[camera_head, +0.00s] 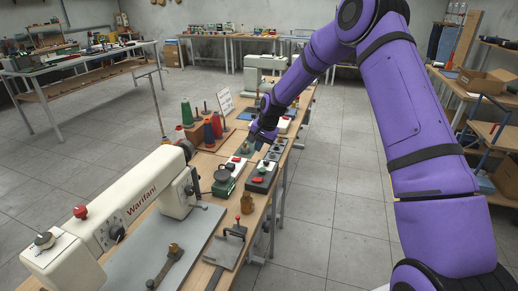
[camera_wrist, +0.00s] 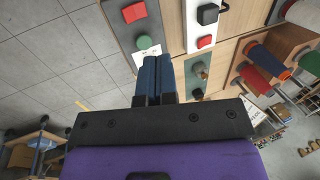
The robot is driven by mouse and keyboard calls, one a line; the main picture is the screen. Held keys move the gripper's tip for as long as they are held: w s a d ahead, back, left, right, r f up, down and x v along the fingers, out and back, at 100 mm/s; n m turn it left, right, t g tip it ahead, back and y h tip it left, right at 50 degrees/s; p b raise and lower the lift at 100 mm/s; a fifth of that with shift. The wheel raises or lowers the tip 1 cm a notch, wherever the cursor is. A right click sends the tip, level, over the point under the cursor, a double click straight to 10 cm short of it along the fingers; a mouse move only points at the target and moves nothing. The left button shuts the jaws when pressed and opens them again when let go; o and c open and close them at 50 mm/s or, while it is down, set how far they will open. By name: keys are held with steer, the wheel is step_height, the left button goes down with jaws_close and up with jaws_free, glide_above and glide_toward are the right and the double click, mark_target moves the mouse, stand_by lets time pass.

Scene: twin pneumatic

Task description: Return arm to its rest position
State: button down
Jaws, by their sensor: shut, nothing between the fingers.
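My purple arm reaches from the right side of the head view over the long wooden workbench (camera_head: 200,160). My gripper (camera_head: 257,142) is at its far end, above the bench near several control boxes. In the wrist view, my gripper's two dark blue fingers (camera_wrist: 158,78) are together with nothing between them. Beneath and beyond them lie a grey control box (camera_wrist: 121,32) with a red and a green button, and a white control box (camera_wrist: 206,28) with a black knob and a red button. I cannot tell from these views whether the fingertips touch anything.
A white sewing machine (camera_head: 130,200) stands on the near left of the bench. Thread spools (camera_head: 217,125) stand left of my gripper, and a second machine (camera_head: 262,68) stands behind it. Shelving with boxes (camera_head: 487,82) lines the right. Floor (camera_head: 335,200) right of the bench is clear.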

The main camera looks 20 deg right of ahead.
steer(key=s+d+r+n+t+h, duration=0.1)
steer(key=s+r+n, duration=0.1)
steer(key=s+r, duration=0.95)
steer(key=s+d+r+n+t+h, duration=0.1)
steer(key=s+r+n, duration=0.1)
steer(key=s+r, duration=1)
steer(key=s+d+r+n, duration=0.1)
steer(key=s+r, duration=0.3)
steer(key=s, duration=0.8)
steer(key=s+d+r+n+t, duration=0.1)
steer(key=s+r, duration=0.3)
steer(key=s, duration=0.8)
steer(key=shift+s+d+n+h, duration=0.4)
steer(key=shift+d+n, duration=0.2)
steer(key=shift+d, duration=0.05)
steer(key=shift+w+r, duration=0.1)
steer(key=shift+w, duration=0.05)
